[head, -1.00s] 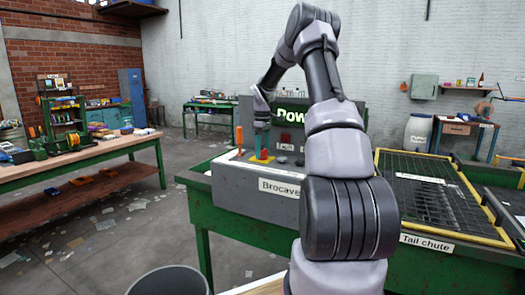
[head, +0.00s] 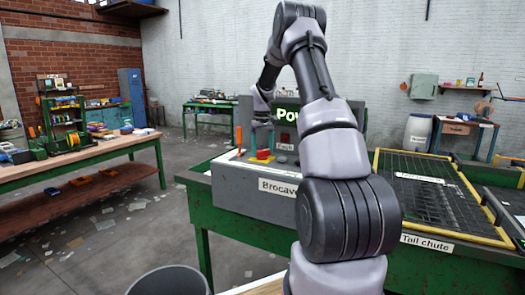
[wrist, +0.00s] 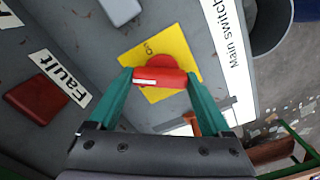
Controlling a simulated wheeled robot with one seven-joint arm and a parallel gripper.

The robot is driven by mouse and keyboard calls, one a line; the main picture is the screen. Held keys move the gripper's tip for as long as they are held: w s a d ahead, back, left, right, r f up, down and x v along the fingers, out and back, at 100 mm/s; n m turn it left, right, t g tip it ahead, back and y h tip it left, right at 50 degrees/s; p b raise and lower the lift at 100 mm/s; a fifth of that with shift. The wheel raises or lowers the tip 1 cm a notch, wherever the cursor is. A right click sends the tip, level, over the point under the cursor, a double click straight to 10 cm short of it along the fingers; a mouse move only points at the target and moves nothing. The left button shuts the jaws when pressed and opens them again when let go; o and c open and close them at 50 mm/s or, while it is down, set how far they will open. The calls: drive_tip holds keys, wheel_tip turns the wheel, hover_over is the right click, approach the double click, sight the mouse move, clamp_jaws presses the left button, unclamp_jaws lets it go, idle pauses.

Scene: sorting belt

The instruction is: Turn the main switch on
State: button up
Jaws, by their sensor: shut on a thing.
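The main switch has a red handle (wrist: 160,78) on a yellow plate (wrist: 187,57), beside a white "Main switch" label (wrist: 226,45) in the wrist view. My gripper (wrist: 158,76) has its teal fingers shut on the two ends of the red handle. The handle lies crosswise between them, with a white mark at its left end. The word "on" is printed on the plate, up and to the left of the knob. In the head view the red handle (head: 263,155) shows small on the grey console (head: 235,184), with my gripper (head: 263,146) over it.
A red square lamp (wrist: 38,101) with a "Fault" label (wrist: 60,77) sits left of the switch in the wrist view. An orange lever (head: 239,137) stands left of the switch. A yellow-framed grate (head: 437,190) lies to the right. A workbench (head: 100,151) stands across open floor.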

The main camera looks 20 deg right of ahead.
sight(262, 151)
drive_tip(key=m, duration=0.5)
drive_tip(key=shift+m, duration=0.3)
drive_tip(key=m, duration=0.5)
drive_tip(key=shift+s, duration=0.1)
drive_tip(key=shift+m, duration=0.4)
drive_tip(key=o, duration=1.2)
drive_tip(key=shift+c, duration=0.2)
drive_tip(key=shift+r, duration=0.1)
wheel_tip(262, 151, up, 11)
drive_tip(key=shift+f, duration=0.2)
drive_tip(key=shift+a, duration=0.1)
